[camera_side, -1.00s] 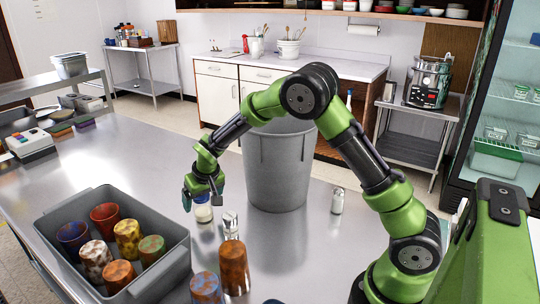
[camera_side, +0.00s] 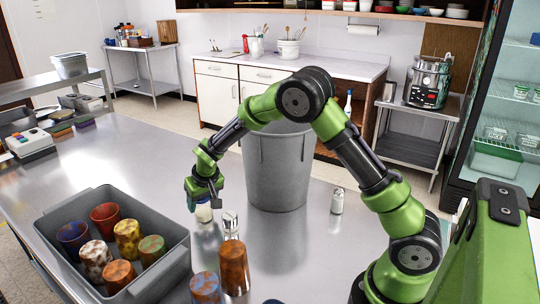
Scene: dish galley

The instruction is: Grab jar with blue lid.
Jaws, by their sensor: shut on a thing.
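The small pale jar (camera_side: 204,214) stands on the steel table, left of the grey bin. Its top is hidden between my fingers, so the lid's colour is hard to make out. My gripper (camera_side: 204,203) points down over the jar and is shut on its upper part. The jar looks upright and at table height. I cannot tell whether its base touches the table.
A grey tub (camera_side: 60,262) of patterned tumblers is at left. The grey bin (camera_side: 275,170) stands behind. Another shaker (camera_side: 337,201) is further right.

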